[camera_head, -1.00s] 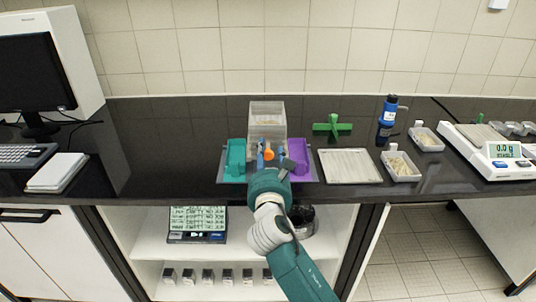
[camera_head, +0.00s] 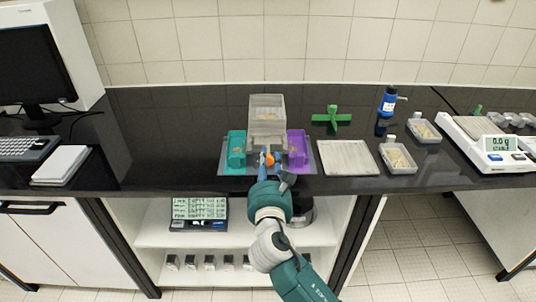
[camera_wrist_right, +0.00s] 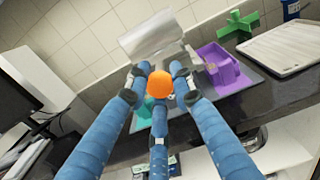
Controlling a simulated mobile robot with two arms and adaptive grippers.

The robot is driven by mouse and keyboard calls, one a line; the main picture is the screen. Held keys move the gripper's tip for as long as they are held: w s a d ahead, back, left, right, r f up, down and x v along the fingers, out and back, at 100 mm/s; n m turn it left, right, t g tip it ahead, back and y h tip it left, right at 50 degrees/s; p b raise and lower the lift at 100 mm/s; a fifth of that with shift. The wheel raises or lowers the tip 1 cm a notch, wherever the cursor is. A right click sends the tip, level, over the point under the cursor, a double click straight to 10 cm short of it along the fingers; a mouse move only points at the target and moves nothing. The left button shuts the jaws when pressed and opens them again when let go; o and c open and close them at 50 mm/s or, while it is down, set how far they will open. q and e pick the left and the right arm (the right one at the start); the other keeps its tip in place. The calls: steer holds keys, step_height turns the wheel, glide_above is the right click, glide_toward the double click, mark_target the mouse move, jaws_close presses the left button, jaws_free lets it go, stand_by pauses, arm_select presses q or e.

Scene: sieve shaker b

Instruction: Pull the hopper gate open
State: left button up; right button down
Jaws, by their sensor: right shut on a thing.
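The hopper (camera_head: 267,105) is a translucent box above a grey tray (camera_head: 310,171), with pale material inside. Its orange gate knob (camera_head: 270,159) faces me at the front. My right gripper (camera_head: 266,158) has its blue fingers shut around the knob; the right wrist view shows the orange ball (camera_wrist_right: 160,84) between the fingertips (camera_wrist_right: 160,88). A teal bin (camera_head: 236,146) stands left of the hopper's lower part and a purple bin (camera_head: 298,146) right of it. Small pale bits show in both bins. The gate plate itself is hidden behind my gripper. My left gripper is not in view.
A pale flat tray (camera_head: 348,157) and a green cross-shaped piece (camera_head: 332,119) lie to the right. Further right are small sample trays (camera_head: 398,158), a blue bottle (camera_head: 388,101) and a balance (camera_head: 490,145). The counter left of the hopper is clear up to a white box (camera_head: 62,167).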

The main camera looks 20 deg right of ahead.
steer(key=c, duration=1.5)
jaws_free()
steer(key=shift+s+r, duration=0.15)
steer(key=shift+r, duration=0.1)
steer(key=shift+s+a+f, duration=0.15)
steer(key=shift+s, duration=0.15)
steer(key=v, duration=1.1)
steer(key=shift+s+a, duration=0.1)
steer(key=shift+s, duration=0.25)
